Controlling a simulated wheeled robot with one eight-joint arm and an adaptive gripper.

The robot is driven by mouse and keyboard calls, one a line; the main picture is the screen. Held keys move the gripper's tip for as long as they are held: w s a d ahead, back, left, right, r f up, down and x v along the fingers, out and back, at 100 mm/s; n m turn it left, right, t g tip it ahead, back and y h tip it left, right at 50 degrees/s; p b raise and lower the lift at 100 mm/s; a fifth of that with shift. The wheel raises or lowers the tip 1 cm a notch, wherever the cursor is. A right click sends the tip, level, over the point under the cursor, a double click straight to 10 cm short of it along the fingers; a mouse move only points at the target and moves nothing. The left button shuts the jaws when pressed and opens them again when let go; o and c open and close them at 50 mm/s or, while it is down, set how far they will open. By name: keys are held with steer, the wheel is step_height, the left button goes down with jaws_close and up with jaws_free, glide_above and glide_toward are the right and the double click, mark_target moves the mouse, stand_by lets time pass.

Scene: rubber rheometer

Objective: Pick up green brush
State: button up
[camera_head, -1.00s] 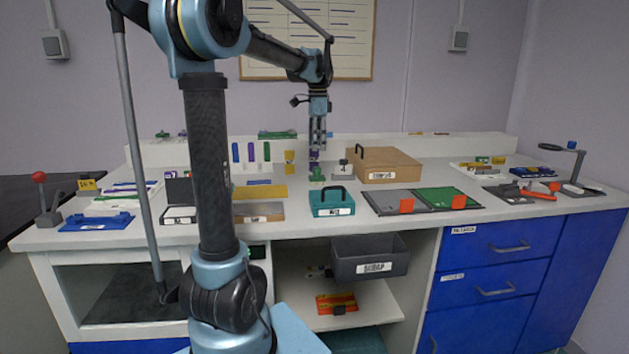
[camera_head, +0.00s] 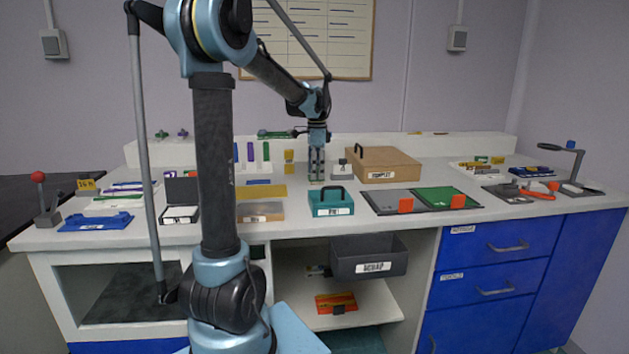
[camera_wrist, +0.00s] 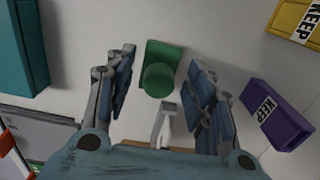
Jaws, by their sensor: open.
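The green brush (camera_wrist: 160,68) shows in the wrist view as a green block with a round green knob, on the pale worktop. My gripper (camera_wrist: 161,75) is open, with one finger on the left and one on the right of the brush. Gaps show between the fingers and the brush. In the head view my gripper (camera_head: 317,176) points down, low over the worktop behind the teal box; the brush is mostly hidden there by the fingers.
A purple KEEP block (camera_wrist: 275,114) lies close to the right finger, and a yellow KEEP block (camera_wrist: 295,20) is farther off. The teal box (camera_head: 332,203) stands in front of my gripper. A small pale-headed item (camera_wrist: 165,120) and a brown box (camera_head: 385,164) are nearby.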

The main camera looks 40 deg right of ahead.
jaws_close()
stand_by(0.3)
step_height(320, 180, up, 10)
steer(key=shift+r, duration=0.1)
stand_by(0.5)
steer(key=c, duration=1)
jaws_free()
steer(key=shift+c, duration=0.2)
